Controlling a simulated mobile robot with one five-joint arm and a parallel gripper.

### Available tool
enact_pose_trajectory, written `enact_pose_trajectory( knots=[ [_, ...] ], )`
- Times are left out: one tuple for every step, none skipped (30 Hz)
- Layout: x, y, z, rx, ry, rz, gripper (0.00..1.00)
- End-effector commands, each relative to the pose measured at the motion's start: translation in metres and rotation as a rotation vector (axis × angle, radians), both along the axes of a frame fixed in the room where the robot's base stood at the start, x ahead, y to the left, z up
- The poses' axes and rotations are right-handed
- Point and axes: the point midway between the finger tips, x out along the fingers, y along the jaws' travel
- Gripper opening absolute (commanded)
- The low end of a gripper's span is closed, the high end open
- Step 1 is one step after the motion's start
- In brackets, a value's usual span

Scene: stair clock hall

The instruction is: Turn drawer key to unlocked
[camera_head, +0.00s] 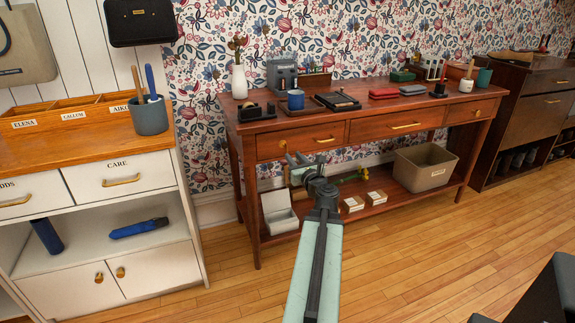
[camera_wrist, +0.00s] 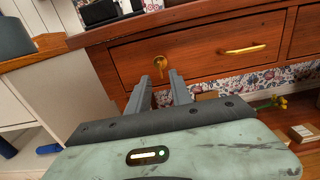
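A brass drawer key (camera_wrist: 159,63) sits in the front of the left drawer (camera_wrist: 205,49) of the reddish-brown console table, left of its brass handle (camera_wrist: 242,50). In the head view the key (camera_head: 283,144) shows as a small gold spot on the same drawer (camera_head: 300,141). My gripper (camera_wrist: 161,78) is open, with a gap between its two grey fingers and nothing held. Its fingertips point at the drawer front just below the key in the wrist view and look apart from it. In the head view my gripper (camera_head: 299,158) is in front of the table, by the drawer's lower edge.
The console table (camera_head: 346,113) carries small office items on top. Its lower shelf holds a bin (camera_head: 424,166), small boxes and an open white box (camera_head: 280,212). A white cabinet (camera_head: 100,220) stands at left. The wooden floor in front is clear; a dark object is at lower right.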

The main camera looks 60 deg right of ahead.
Motion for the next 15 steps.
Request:
enact_pose_trajectory(
  knots=[
    [-0.003,-0.002,0.000,0.006,-0.008,-0.007,0.26],
    [-0.003,-0.002,0.001,0.008,-0.010,-0.007,0.26],
    [-0.002,-0.002,0.002,0.007,-0.009,-0.006,0.26],
    [-0.001,-0.003,0.002,0.006,-0.008,-0.006,0.26],
    [0.000,-0.004,0.002,0.006,-0.008,-0.005,0.26],
    [0.003,-0.005,0.002,0.006,-0.007,-0.004,0.26],
    [0.005,-0.007,0.002,0.005,-0.006,-0.004,0.26],
    [0.008,-0.009,0.002,0.005,-0.006,-0.003,0.26],
    [0.013,-0.012,0.002,0.005,-0.006,-0.001,0.26],
    [0.017,-0.015,0.002,0.004,-0.006,0.000,0.26],
    [0.022,-0.018,0.002,0.004,-0.006,0.000,0.26],
    [0.028,-0.023,0.002,0.004,-0.006,0.000,0.26],
    [0.032,-0.027,0.002,0.004,-0.005,0.000,0.26],
    [0.037,-0.030,0.002,0.004,-0.005,0.000,0.26],
    [0.044,-0.035,0.002,0.004,-0.005,0.001,0.26]
  ],
)
